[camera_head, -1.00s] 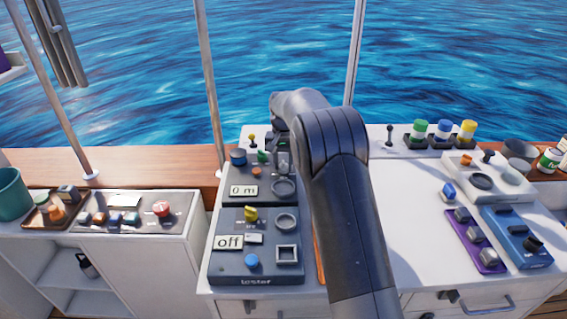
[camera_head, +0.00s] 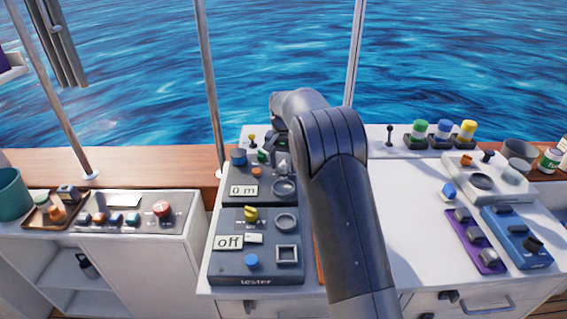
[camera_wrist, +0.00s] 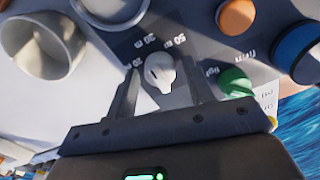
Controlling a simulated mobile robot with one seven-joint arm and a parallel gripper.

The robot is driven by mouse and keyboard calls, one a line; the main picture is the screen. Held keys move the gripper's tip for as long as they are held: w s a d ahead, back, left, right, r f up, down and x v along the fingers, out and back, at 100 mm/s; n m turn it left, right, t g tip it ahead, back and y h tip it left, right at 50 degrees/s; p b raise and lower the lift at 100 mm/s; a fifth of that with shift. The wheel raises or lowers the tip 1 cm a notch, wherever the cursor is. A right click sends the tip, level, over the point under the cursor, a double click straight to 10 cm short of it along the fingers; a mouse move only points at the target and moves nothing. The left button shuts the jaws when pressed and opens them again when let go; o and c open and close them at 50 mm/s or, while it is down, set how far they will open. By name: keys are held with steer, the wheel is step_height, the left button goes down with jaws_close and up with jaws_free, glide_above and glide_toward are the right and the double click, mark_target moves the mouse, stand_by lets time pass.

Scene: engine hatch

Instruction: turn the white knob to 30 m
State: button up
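The white knob (camera_wrist: 160,72) sits on a grey panel with printed marks that look like 20 m, 30 m and 50 m around it. My gripper (camera_wrist: 159,82) is open, with one finger on each side of the knob and a visible gap to both. In the head view the knob (camera_head: 283,167) shows small just below my gripper (camera_head: 281,150), which is partly hidden by my arm. The display (camera_head: 243,190) on the same panel reads 0 m. Which mark the knob points to is hard to tell.
A lower panel with a yellow knob (camera_head: 251,213) and an "off" display (camera_head: 229,242) stands in front.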

mark_target(284, 163)
steer(key=shift+o, duration=0.3)
step_height(284, 163, up, 11)
steer(key=shift+f, duration=0.15)
stand_by(0.3)
steer(key=s+d+r+t, duration=0.1)
steer(key=s+d+r, duration=0.25)
steer(key=s, duration=0.35)
steer(key=s+d+r+n+t, duration=0.1)
steer(key=s+d+r, duration=0.2)
steer(key=s+r, duration=0.25)
steer(key=s+d+r+t, duration=0.1)
steer(key=s+d+r, duration=0.2)
steer(key=s, duration=0.4)
steer(key=s+d+f+n+t, duration=0.1)
steer(key=s+d+f, duration=0.1)
steer(key=s, duration=1)
steer(key=s+d+f+n+t, duration=0.1)
steer(key=s+f, duration=0.4)
steer(key=s, duration=0.7)
steer(key=shift+s+d+t, duration=0.25)
steer(key=shift+d+t, duration=0.05)
steer(key=shift+d, duration=0.05)
steer(key=shift+r, duration=0.1)
